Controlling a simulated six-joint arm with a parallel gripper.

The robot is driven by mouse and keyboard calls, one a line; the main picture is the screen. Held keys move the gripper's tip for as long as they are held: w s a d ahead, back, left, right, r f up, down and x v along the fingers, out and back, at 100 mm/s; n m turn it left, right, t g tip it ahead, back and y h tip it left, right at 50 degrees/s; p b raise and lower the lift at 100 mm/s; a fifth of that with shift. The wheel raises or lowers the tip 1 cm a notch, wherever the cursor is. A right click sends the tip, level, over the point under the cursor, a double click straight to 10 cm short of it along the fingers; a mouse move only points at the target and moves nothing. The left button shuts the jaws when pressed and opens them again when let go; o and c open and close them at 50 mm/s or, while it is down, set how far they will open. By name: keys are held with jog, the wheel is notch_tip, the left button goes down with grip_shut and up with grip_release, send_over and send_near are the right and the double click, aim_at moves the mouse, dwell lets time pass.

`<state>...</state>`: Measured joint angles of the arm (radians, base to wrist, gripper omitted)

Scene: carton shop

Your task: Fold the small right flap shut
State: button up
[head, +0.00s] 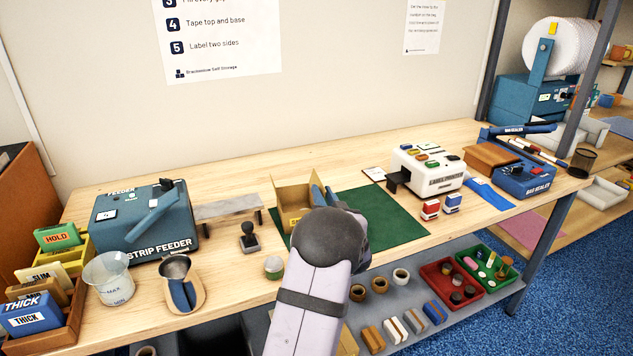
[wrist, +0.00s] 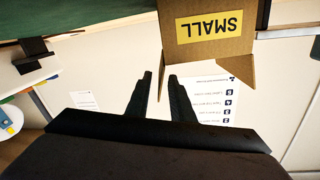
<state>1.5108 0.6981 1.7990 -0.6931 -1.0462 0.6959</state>
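A small brown cardboard carton (head: 291,194) stands at the left part of the green mat (head: 385,216) in the head view, partly hidden behind my gripper. In the wrist view the carton (wrist: 208,50) appears upside down, with a yellow SMALL label (wrist: 209,26). A flap (wrist: 240,68) sticks out at its right edge there, and a narrow cardboard piece (wrist: 163,75) shows at its left edge. The fingertips are close to the carton's left edge in that view; contact cannot be told.
A strip feeder (head: 150,220) and a black-handled stamp (head: 249,238) stand to the left. A white label printer (head: 428,170) stands right of the mat, with red and blue stamps (head: 430,210) before it. The mat's right part is clear.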

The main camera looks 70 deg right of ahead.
aim_at(316, 179)
jog(key=shift+p+x, duration=0.9)
jog(key=shift+x, duration=2.65)
jog(key=shift+c, duration=0.7)
grip_shut()
